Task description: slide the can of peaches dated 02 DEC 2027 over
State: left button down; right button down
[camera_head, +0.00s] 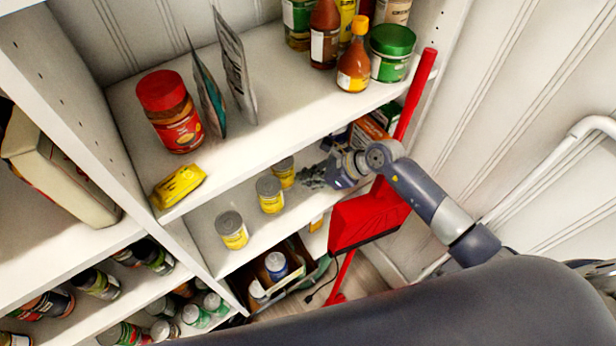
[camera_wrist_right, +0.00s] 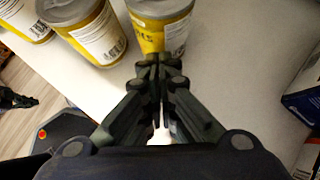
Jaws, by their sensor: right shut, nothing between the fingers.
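Three yellow-labelled cans with grey lids stand in a row on the middle shelf: a near can (camera_head: 232,231), a middle can (camera_head: 270,195) and a far can (camera_head: 284,171). In the right wrist view they show at the top, cut off by the edge: one at the left (camera_wrist_right: 28,20), one beside it (camera_wrist_right: 92,38) and one straight ahead (camera_wrist_right: 165,28). No date is readable on them. My right gripper (camera_head: 311,177) is shut and empty, just right of the far can. Its fingertips (camera_wrist_right: 160,64) are at the can ahead; I cannot tell if they touch. My left gripper is out of view.
The shelf above holds a red-lidded jar (camera_head: 170,112), a yellow packet (camera_head: 179,186) and several bottles. Boxes (camera_head: 368,132) stand on the middle shelf beyond my right wrist. A red dustpan (camera_head: 366,216) with a handle stands close to my right arm.

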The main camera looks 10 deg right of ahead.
aim_at(275, 170)
jog(key=w+a+b, duration=0.1)
jog(key=a, duration=0.1)
jog(key=w+a+b, duration=0.1)
jog(key=w+a, duration=0.1)
jog(key=a, duration=0.1)
jog(key=w+a+b, duration=0.1)
jog(key=a+b, duration=0.1)
jog(key=shift+w+a+f, duration=0.15)
jog(key=shift+w+a, duration=0.55)
jog(key=shift+a, duration=0.25)
jog(key=shift+r, duration=0.2)
